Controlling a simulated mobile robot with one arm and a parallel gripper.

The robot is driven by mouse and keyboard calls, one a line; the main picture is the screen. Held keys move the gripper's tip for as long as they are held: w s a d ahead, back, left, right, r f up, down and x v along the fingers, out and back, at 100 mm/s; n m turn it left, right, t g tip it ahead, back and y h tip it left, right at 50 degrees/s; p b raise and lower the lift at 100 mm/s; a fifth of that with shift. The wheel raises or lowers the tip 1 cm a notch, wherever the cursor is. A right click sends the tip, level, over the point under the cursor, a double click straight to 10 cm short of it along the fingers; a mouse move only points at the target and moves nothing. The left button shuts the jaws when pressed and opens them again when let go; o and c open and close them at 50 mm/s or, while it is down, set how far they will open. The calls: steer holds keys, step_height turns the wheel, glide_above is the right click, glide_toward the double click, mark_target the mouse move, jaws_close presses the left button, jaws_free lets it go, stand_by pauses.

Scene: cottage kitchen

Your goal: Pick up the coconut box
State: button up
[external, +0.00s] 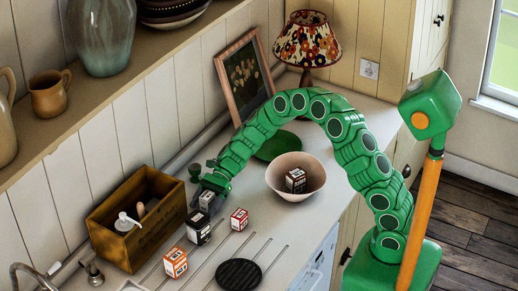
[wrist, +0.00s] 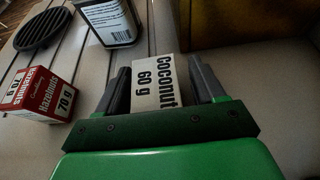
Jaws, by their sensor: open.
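The coconut box is white with black lettering reading "Coconut 60 g" and stands between my two fingers in the wrist view (wrist: 155,88). My gripper (wrist: 161,82) is open, with one dark finger on each side of the box. A narrow gap seems to show on the right side; contact on the left side is hard to tell. In the external view my gripper (external: 210,188) reaches down to the counter beside the wooden crate, and the coconut box (external: 206,200) shows only partly there.
A black box (external: 197,227) stands close in front, with a red hazelnut box (external: 239,219) to its right and an orange box (external: 175,262) nearer. The wooden crate (external: 150,238) is close on the left. A bowl (external: 283,188) holds another box. A black round trivet (external: 239,274) lies nearby.

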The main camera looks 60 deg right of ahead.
mark_target(204, 198)
steer(key=shift+c, duration=0.5)
steer(key=c, duration=1)
steer(key=shift+r, duration=0.55)
step_height(204, 198, up, 2)
steer(key=shift+r, duration=0.25)
steer(key=s+d+r, duration=0.1)
steer(key=s+r, duration=0.2)
steer(key=s, duration=0.1)
steer(key=s+d+r, duration=0.1)
steer(key=s+r, duration=0.2)
steer(key=s, duration=0.2)
steer(key=s+d+r, duration=0.2)
steer(key=s+r, duration=0.1)
steer(key=s, duration=0.1)
steer(key=shift+s+r, duration=0.2)
steer(key=shift+r, duration=0.05)
